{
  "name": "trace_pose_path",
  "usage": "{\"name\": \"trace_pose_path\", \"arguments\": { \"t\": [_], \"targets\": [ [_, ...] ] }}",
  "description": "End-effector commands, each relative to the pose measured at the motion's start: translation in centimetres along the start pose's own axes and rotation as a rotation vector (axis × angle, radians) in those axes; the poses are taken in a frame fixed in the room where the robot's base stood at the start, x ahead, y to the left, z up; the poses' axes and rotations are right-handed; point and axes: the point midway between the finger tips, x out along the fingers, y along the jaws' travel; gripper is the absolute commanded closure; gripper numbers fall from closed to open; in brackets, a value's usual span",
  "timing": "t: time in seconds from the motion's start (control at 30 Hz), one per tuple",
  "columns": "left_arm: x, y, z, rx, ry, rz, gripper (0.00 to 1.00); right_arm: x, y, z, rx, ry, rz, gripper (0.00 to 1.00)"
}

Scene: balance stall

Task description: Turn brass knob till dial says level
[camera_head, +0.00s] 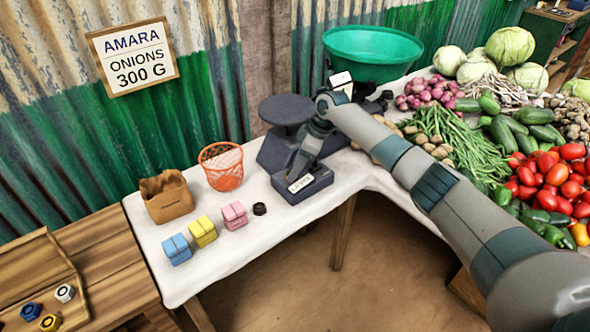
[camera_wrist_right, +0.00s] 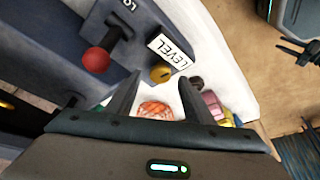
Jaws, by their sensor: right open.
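The dark balance (camera_head: 285,152) stands on the white-covered table, with a round pan (camera_head: 286,110) on top. In the right wrist view the brass knob (camera_wrist_right: 161,73) sits beside a white label (camera_wrist_right: 170,52) reading LEVEL. My right gripper (camera_wrist_right: 159,82) is open and empty, and the knob shows just beyond and between its fingertips. I cannot tell whether they touch it. In the head view my right arm covers part of the balance, and the knob is hidden. The LEVEL label (camera_head: 300,184) shows at its front. I cannot make out a dial needle. My left gripper is out of view.
A red ball-ended lever (camera_wrist_right: 97,61) stands close to the brass knob. An orange basket (camera_head: 221,168), a brown bag (camera_head: 167,196), coloured blocks (camera_head: 203,231) and a small black piece (camera_head: 260,209) lie left of the balance. Vegetables fill the table at right.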

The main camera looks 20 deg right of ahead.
Motion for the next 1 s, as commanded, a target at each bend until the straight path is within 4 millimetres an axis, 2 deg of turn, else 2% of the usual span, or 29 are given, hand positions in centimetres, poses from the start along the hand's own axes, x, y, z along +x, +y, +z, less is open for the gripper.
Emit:
{"name": "trace_pose_path", "arguments": {
  "t": [0.6,0.8,1.0],
  "targets": [
    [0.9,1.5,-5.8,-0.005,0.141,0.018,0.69,-11.8,0.1,0.0,-0.001,0.002,0.004,0.53],
    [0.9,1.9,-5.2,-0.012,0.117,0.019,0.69,-14.3,0.1,0.0,0.0,0.0,0.002,0.53],
    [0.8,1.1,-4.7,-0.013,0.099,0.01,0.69,-15.3,0.0,0.0,0.0,0.0,0.001,0.53]
  ]
}}
